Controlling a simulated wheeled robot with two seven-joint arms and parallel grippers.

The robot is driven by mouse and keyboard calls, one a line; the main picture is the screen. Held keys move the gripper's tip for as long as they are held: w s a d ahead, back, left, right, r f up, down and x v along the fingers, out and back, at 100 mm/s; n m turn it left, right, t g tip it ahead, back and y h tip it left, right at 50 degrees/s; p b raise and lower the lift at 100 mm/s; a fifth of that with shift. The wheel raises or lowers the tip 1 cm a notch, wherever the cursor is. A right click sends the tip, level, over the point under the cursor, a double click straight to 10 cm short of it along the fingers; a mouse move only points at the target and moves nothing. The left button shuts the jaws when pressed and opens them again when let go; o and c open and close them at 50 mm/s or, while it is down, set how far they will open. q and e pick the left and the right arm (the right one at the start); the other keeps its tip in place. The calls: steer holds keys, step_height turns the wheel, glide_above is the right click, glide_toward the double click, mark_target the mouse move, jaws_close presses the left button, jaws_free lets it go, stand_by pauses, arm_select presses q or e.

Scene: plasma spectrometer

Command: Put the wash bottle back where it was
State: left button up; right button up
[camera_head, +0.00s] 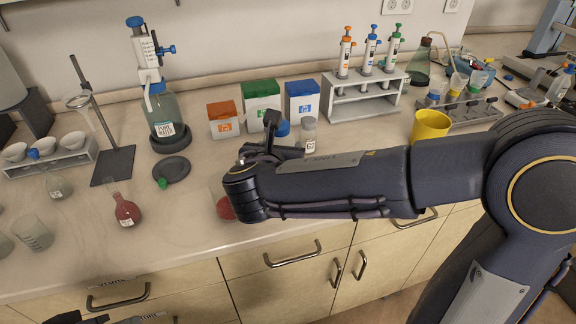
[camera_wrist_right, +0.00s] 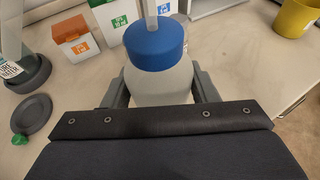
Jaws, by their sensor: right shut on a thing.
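The wash bottle (camera_wrist_right: 160,80) has a blue screw cap, a pale body and a thin tube rising from the cap. In the right wrist view it sits between the two fingers of my right gripper (camera_wrist_right: 160,92), which is shut on its body. In the head view my right gripper (camera_head: 268,136) is over the bench, and the blue cap of the wash bottle (camera_head: 282,127) shows beside it. My forearm and hand hide most of the bottle there. I cannot tell whether its base touches the bench. Dark parts of my left arm show at the bottom left edge.
Orange (camera_head: 224,119), green (camera_head: 260,97) and blue (camera_head: 302,99) tip boxes stand behind the hand. A small grey-capped bottle (camera_head: 309,132) is close by on the right. A yellow beaker (camera_head: 430,126) and a red-liquid flask (camera_head: 127,211) stand further off.

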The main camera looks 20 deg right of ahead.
steer(key=f, duration=0.1)
steer(key=w+d+f, duration=0.2)
steer(key=shift+w+f, duration=0.15)
steer(key=shift+f, duration=0.2)
steer(key=shift+w+d+f+b, duration=0.15)
steer(key=shift+f+b, duration=0.4)
steer(key=shift+f, duration=1.25)
steer(key=shift+f, duration=0.2)
steer(key=o, duration=0.6)
steer(key=shift+o, duration=0.2)
steer(key=shift+r, duration=0.15)
